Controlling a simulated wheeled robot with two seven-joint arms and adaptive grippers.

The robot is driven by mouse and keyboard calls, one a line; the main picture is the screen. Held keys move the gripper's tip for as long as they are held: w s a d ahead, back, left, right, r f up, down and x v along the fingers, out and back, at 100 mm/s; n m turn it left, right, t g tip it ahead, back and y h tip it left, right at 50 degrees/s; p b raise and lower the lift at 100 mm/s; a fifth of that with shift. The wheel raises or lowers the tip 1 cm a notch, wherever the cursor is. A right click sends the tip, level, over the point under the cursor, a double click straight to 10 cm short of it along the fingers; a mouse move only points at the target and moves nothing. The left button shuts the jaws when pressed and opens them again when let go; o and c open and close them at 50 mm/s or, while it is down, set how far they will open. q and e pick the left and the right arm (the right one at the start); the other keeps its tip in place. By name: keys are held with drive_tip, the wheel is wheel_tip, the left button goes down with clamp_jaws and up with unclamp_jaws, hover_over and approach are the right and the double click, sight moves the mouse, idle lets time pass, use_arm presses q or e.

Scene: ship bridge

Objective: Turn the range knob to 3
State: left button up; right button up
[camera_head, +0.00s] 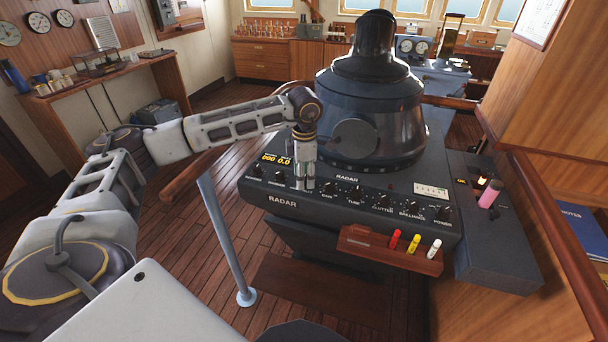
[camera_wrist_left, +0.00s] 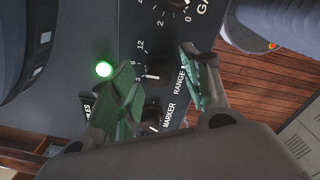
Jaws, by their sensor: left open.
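The range knob (camera_wrist_left: 158,76) is a round black knob beside the label RANGE in the left wrist view. Its white line lies toward the left of the picture, near small digits that include 12 and 3; I cannot tell exactly which mark it meets. My left gripper (camera_wrist_left: 163,88) is open, with its green-padded fingers on either side of the range knob; I cannot tell whether they touch it. In the head view my left gripper (camera_head: 305,186) points down at the radar panel (camera_head: 345,207) and hides part of it. My right gripper is out of view.
The marker knob (camera_wrist_left: 152,114) sits close beside the range knob, partly behind a finger. A green lamp (camera_wrist_left: 104,69) glows nearby. The radar dome (camera_head: 370,110) rises behind the panel. A wooden holder (camera_head: 365,246) with red, yellow and white pens hangs in front.

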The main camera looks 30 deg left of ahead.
use_arm(q)
drive_tip(key=shift+c, duration=1.2)
clamp_jaws()
drive_tip(key=shift+n, duration=0.3)
drive_tip(key=shift+n+b, duration=0.35)
drive_tip(key=shift+n, duration=0.25)
drive_tip(key=n, duration=0.2)
drive_tip(key=shift+n+b, duration=0.4)
drive_tip(key=shift+n, duration=2.3)
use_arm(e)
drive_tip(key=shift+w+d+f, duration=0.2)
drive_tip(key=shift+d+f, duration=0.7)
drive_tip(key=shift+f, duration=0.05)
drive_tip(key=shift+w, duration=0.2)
